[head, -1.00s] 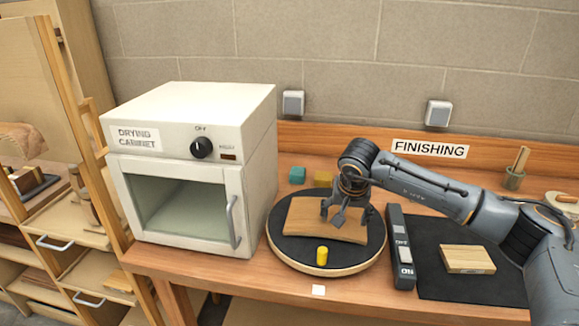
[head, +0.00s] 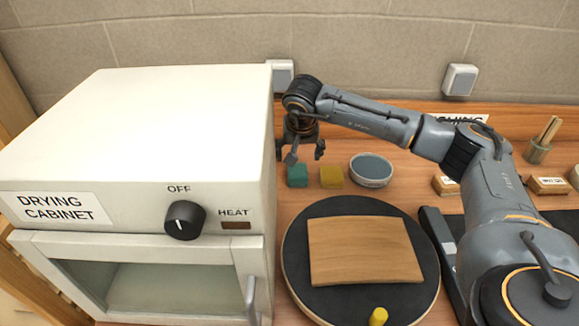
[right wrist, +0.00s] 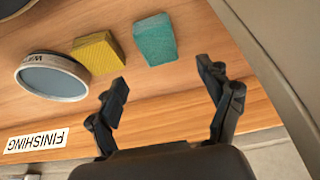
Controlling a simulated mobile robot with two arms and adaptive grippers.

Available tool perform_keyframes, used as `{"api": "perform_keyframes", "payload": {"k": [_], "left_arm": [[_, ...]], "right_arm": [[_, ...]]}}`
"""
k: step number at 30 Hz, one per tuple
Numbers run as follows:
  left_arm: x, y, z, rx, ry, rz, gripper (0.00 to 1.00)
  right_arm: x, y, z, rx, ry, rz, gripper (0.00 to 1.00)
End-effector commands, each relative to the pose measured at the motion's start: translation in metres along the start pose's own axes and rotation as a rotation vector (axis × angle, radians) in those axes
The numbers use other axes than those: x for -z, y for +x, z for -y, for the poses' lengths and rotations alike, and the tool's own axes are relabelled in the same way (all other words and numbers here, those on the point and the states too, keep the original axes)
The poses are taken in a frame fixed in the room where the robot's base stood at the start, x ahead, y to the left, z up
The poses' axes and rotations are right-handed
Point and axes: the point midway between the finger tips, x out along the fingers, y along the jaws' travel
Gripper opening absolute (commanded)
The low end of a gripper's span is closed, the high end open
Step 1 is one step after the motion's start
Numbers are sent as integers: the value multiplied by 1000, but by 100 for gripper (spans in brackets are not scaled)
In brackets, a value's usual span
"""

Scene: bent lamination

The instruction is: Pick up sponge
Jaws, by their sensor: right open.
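Two small blocks lie on the bench: a teal block (head: 297,176) and a yellow block (head: 331,177). Either could be the sponge; both look slightly rough. In the right wrist view the teal block (right wrist: 155,40) is ahead of the finger gap, and the yellow block (right wrist: 98,53) is left of it. My right gripper (head: 305,156) is open and empty, pointing down above and behind the teal block, near the cabinet's side. Its spread fingers (right wrist: 165,80) touch neither block. My left gripper is not in view.
The drying cabinet (head: 140,130) stands close on the left. A round dish (head: 371,170) sits right of the blocks. In front is a dark turntable (head: 300,225) bearing a bent wood panel (head: 365,252) and a yellow peg (head: 378,317). The wall is behind.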

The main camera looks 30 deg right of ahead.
Motion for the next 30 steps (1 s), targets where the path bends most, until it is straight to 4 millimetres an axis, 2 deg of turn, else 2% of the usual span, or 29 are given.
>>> {"api": "perform_keyframes", "payload": {"k": [4,11,15,24,30], "left_arm": [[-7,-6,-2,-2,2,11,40],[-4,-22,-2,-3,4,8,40],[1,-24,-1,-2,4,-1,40],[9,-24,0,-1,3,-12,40],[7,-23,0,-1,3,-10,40]], "right_arm": [[-1,16,0,-2,0,4,79],[-4,45,1,-2,-1,5,79],[-5,64,1,-1,1,4,79],[-5,70,1,0,0,1,79],[-5,70,1,0,0,1,38]]}}
